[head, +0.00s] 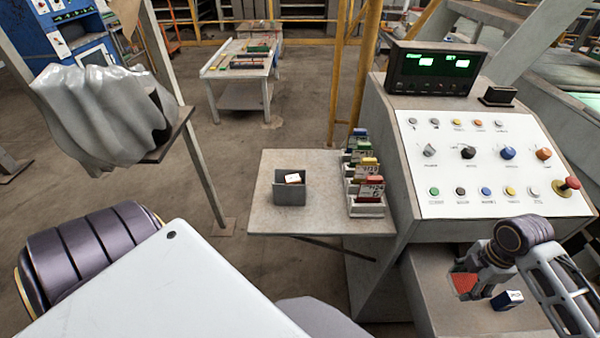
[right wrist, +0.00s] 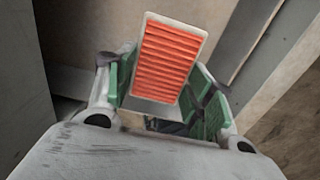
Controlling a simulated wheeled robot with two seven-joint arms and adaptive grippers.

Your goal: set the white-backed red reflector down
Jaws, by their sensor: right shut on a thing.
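The white-backed red reflector (head: 463,285) is held in my right gripper (head: 474,277), at the lower right of the head view. In the right wrist view the reflector (right wrist: 168,60) shows its ribbed red face and white rim, tilted, between the green-padded fingers of the right gripper (right wrist: 163,85). The gripper is shut on it. In the head view it appears over or in front of the low grey ledge (head: 440,300) below the control console; I cannot tell the gap. My left gripper is out of view.
A small blue-and-white box (head: 507,300) is by the right gripper. The console (head: 390,170) with buttons and knobs rises behind. A grey side shelf (head: 265,220) holds an open bin (head: 290,197) with a small item and a rack of coloured boxes (head: 366,208). Its front left is clear.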

